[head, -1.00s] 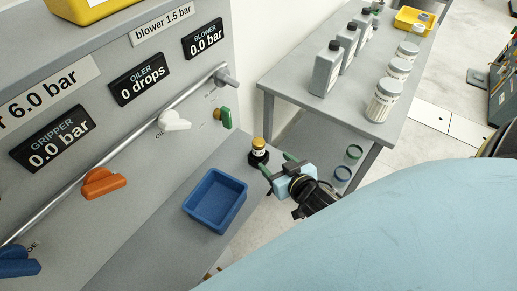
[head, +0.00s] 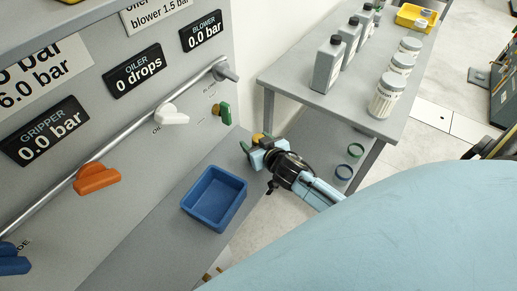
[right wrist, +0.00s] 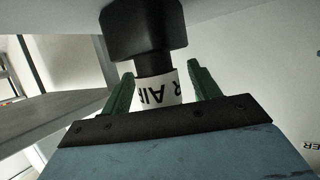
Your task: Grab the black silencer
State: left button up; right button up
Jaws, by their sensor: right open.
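The black silencer shows in the right wrist view as a wide black block (right wrist: 147,32) with a narrower black neck and a white band lettered "AIR". In the head view only its yellow-brown end (head: 257,137) shows; the rest is hidden behind my gripper. My right gripper (head: 256,143) is at the silencer, on the grey ledge beside the panel. In the right wrist view its green fingers (right wrist: 158,82) stand open on both sides of the white band, with gaps visible. My left gripper is not in view.
A blue tray (head: 241,208) sits on the ledge, nearer than the gripper. The grey panel (head: 125,130) with levers and a rail rises at the left. A grey table (head: 312,105) with bottles and jars stands behind at the right.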

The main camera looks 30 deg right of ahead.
jog(key=shift+w+f, duration=0.1)
jog(key=shift+w, duration=0.1)
jog(key=c, duration=1.1)
